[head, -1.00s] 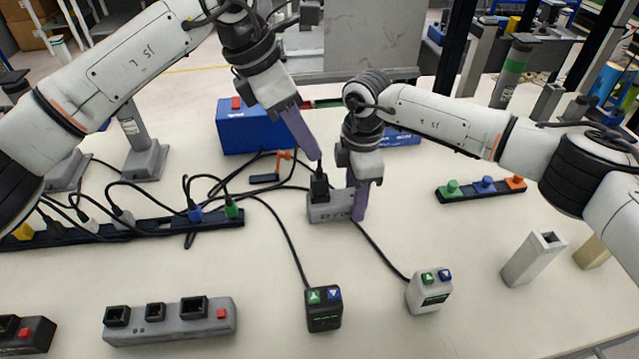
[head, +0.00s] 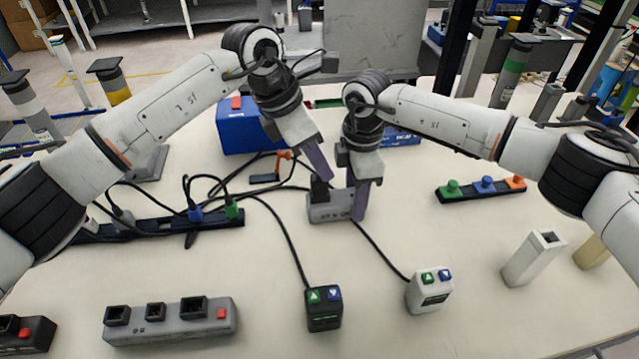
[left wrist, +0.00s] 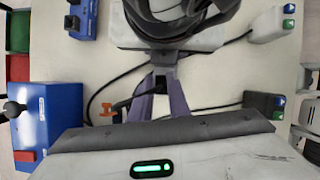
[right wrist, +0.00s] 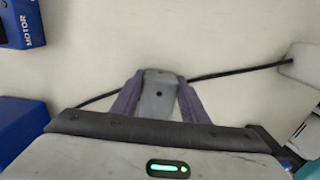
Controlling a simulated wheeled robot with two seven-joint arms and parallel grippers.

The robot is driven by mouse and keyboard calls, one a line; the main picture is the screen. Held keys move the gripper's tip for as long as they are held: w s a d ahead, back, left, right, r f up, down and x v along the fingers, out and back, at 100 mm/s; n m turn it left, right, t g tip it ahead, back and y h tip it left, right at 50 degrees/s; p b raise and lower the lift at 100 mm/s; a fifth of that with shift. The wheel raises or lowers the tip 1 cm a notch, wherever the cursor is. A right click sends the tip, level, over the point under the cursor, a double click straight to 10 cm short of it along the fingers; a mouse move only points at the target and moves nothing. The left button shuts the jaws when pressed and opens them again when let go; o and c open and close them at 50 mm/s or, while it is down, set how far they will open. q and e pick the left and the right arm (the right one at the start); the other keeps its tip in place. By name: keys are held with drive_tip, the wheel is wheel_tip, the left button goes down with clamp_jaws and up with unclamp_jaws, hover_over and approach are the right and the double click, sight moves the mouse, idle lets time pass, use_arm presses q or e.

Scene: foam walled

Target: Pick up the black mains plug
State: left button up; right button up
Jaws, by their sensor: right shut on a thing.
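The black mains plug (head: 319,188) stands upright in the top of a grey socket block (head: 325,212) at mid-table. My left gripper (head: 328,178) is lowered at the plug with its fingers apart. In the left wrist view the dark plug (left wrist: 161,85) shows between those fingers, partly hidden; I cannot tell whether they touch it. My right gripper (head: 359,203) is shut on the right end of the grey block, which also shows between its fingers in the right wrist view (right wrist: 158,98).
A blue box (head: 240,128) stands behind on the left. A black power strip (head: 150,230) with several cables lies to the left. Two button boxes, one black (head: 323,311) and one white (head: 430,291), stand in front. The table between is clear apart from cables.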

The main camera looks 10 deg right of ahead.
use_arm(q)
clamp_jaws()
wheel_tip(320, 180, up, 10)
drive_tip(key=shift+r, duration=0.1)
idle(0.4)
use_arm(e)
drive_tip(key=o, duration=1.3)
drive_tip(key=shift+r, duration=0.1)
